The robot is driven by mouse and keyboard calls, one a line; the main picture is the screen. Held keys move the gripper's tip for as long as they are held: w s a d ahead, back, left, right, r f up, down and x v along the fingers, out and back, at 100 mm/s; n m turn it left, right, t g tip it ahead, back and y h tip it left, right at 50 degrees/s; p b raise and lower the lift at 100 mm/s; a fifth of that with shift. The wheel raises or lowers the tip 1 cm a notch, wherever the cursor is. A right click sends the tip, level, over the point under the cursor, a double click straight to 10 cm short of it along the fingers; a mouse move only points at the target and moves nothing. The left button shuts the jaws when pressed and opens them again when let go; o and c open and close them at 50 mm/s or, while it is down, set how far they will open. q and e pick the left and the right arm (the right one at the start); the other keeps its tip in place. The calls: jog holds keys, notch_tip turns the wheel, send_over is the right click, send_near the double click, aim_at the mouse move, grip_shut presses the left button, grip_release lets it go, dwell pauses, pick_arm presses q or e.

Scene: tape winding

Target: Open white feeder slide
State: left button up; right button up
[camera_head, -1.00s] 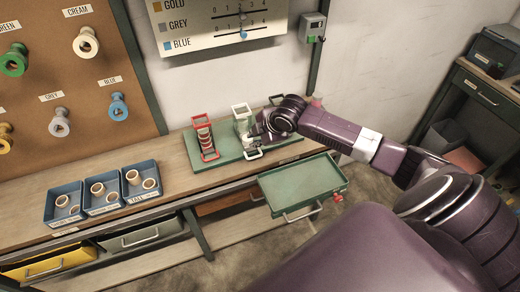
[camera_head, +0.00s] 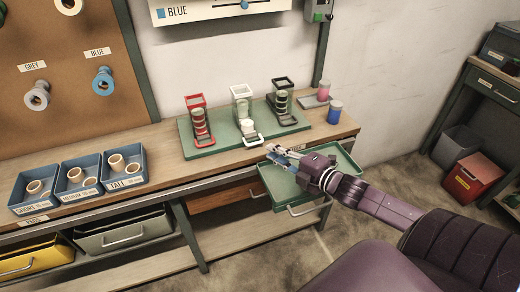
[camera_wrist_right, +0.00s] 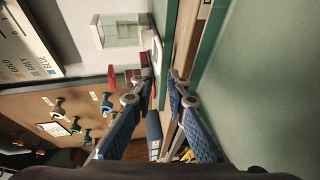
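The white feeder (camera_head: 240,94) stands in the middle of the green board, between a red feeder (camera_head: 195,101) and a black feeder (camera_head: 283,84). Its white slide handle (camera_head: 253,140) projects at the front, near the board's front edge. A pale piece (camera_head: 247,126) sits just behind the handle. My right gripper (camera_head: 271,153) is in front of and below the handle, apart from it, over the green tray's back left. In the right wrist view its fingertips (camera_wrist_right: 161,73) are apart with nothing between them. The white handle (camera_wrist_right: 157,55) shows just beyond them. My left gripper is not in view.
The green tray (camera_head: 342,162) sticks out in front of the bench under my right gripper. Blue bins (camera_head: 125,182) holding rings stand at the left.

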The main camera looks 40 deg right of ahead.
aim_at(260, 154)
jog(key=shift+x, duration=3.45)
jog(key=shift+c, duration=0.2)
grip_shut()
